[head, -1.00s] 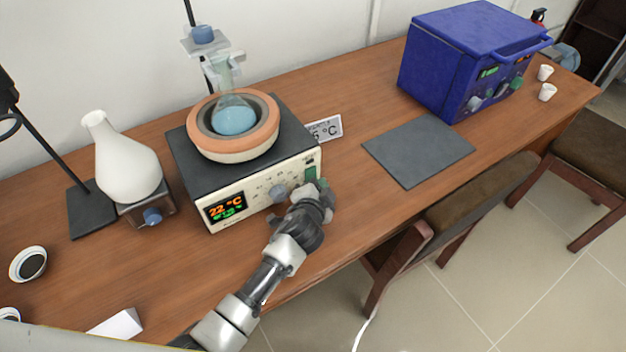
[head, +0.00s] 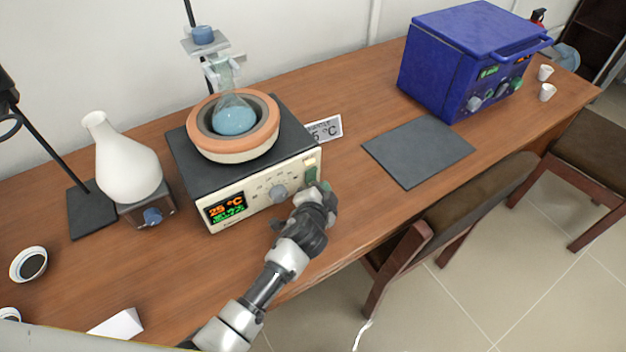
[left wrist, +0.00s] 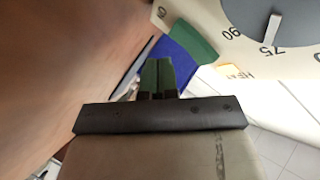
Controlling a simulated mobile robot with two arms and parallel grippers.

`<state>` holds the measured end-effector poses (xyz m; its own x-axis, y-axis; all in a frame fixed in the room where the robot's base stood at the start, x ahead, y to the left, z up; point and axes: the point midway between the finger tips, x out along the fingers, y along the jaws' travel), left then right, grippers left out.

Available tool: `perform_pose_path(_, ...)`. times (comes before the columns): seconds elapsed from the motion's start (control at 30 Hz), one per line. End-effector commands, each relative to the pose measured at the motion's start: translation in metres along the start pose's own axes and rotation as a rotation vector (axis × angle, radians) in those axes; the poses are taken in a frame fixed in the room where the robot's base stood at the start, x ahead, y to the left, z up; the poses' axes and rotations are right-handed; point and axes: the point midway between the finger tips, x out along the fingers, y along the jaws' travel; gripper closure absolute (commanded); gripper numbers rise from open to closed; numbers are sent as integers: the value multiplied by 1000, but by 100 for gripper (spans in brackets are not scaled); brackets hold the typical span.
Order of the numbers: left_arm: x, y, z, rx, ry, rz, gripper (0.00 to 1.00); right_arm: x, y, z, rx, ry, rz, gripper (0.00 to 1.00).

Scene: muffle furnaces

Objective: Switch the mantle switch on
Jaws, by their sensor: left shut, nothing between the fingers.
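The heating mantle (head: 195,175) is a black-topped box with a cream front panel, bearing an orange-rimmed bowl with a flask of blue liquid (head: 235,117). Its display (head: 226,207) is lit and reads 25 °C in orange, with green figures below. The green mantle switch (head: 311,172) is at the panel's right end; it also shows in the left wrist view (left wrist: 190,42). My left gripper (head: 324,188) is shut and empty, just in front of and below the switch. Its green fingers (left wrist: 157,76) are together; contact with the switch cannot be told. My right gripper is not in view.
A grey knob (head: 278,193) sits left of the switch. A white flask (head: 124,158) stands on a small stirrer at the left. A blue furnace (head: 440,70) stands at the back right, behind a grey mat (head: 418,150). Chairs (head: 440,225) line the table's front edge.

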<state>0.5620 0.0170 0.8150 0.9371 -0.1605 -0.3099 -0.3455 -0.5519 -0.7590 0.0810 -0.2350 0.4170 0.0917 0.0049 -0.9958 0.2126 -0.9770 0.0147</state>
Motion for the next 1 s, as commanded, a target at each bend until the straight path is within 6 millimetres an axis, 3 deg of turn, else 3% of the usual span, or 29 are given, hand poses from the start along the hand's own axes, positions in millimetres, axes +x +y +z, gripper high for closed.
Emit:
perform_pose_path(0.33,-2,2,-2,-1,0,1,100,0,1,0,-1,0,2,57)
perform_pose_path(0.8,-32,24,-24,-2,0,1,100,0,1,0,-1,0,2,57)
perform_pose_path(1.0,-35,26,-26,0,0,0,100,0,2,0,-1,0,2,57)
